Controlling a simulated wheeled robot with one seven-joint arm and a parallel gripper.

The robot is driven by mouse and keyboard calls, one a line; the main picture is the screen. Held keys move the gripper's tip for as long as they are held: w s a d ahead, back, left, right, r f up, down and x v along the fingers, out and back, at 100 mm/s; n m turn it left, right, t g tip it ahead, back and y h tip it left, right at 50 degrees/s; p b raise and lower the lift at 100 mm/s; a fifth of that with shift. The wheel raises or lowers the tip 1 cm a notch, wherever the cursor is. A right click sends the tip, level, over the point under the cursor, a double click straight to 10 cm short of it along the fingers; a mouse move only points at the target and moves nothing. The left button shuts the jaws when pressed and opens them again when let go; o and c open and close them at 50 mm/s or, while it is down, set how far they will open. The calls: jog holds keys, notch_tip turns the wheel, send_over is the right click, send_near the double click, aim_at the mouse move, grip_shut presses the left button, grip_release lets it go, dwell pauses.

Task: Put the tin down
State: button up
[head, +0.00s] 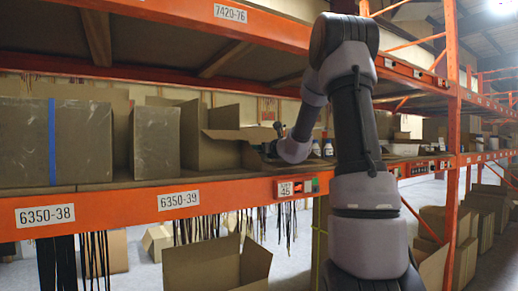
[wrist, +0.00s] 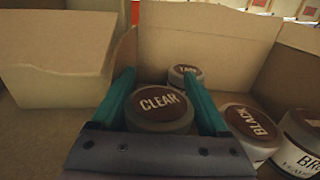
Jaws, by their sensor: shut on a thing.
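My gripper (wrist: 157,80) is shut on a tin (wrist: 160,105) with a dark brown lid marked CLEAR; a teal finger lies on each side of it in the wrist view. The tin is upright, lid facing up, and its lower part is hidden by the gripper body. I cannot tell whether its base touches anything. In the head view my gripper (head: 270,147) is at the open cardboard box (head: 215,150) on the orange shelf; the held tin cannot be made out there.
Close behind the held tin is another lidded tin (wrist: 186,74). A BLACK tin (wrist: 254,128) and a partly cut-off tin (wrist: 300,135) stand to its right. Cardboard flaps (wrist: 205,35) rise behind and left. Closed cartons (head: 155,142) line the shelf (head: 110,207) at left.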

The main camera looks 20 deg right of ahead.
jog(key=shift+f, duration=0.55)
jog(key=o, duration=1.3)
jog(key=shift+o, duration=0.2)
